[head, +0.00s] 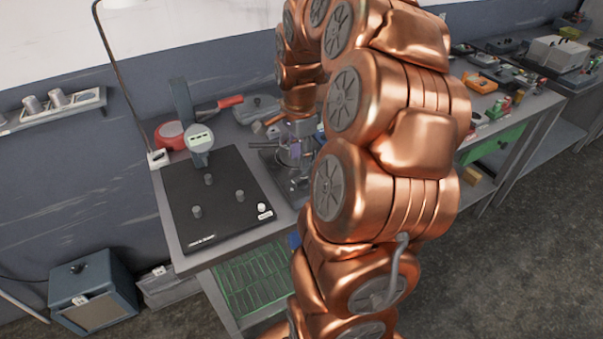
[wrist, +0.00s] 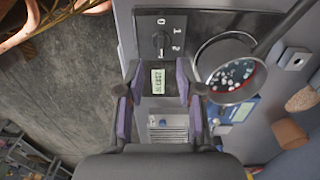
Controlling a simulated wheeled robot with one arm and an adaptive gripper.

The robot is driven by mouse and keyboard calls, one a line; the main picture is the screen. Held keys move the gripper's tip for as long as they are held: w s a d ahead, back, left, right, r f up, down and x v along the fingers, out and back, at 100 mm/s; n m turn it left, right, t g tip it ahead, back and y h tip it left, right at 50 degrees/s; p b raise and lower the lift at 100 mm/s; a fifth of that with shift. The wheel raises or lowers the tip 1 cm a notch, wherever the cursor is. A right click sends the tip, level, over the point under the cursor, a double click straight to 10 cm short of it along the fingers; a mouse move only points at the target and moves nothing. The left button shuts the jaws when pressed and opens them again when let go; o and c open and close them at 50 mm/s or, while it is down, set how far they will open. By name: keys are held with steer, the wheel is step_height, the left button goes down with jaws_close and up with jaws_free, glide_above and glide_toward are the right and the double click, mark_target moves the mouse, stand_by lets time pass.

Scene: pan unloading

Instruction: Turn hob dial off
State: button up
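In the wrist view, the hob's black dial (wrist: 160,42) sits on a dark control panel with the marks 0, 1 and 2 around it. I cannot tell which mark it points at. A lit display (wrist: 158,80) lies below it on the panel. My gripper (wrist: 157,97) is open and empty. Its two purple-padded fingers are apart, on either side of the display, and the dial shows beyond the fingertips. In the head view, my gripper (head: 294,152) is over the hob area, partly hidden by my arm, and the dial cannot be made out.
A round pan (wrist: 235,78) with small coloured pieces is right of the dial, its handle reaching up right. Open floor (head: 520,250) is right.

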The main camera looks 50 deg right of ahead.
mark_target(302, 179)
steer(key=shift+d+f, duration=0.15)
steer(key=shift+d, duration=0.2)
steer(key=shift+f+m, duration=0.2)
steer(key=shift+m, duration=0.1)
steer(key=shift+f+p, duration=1.35)
steer(key=shift+f, duration=2.3)
steer(key=shift+c, duration=0.2)
jaws_close()
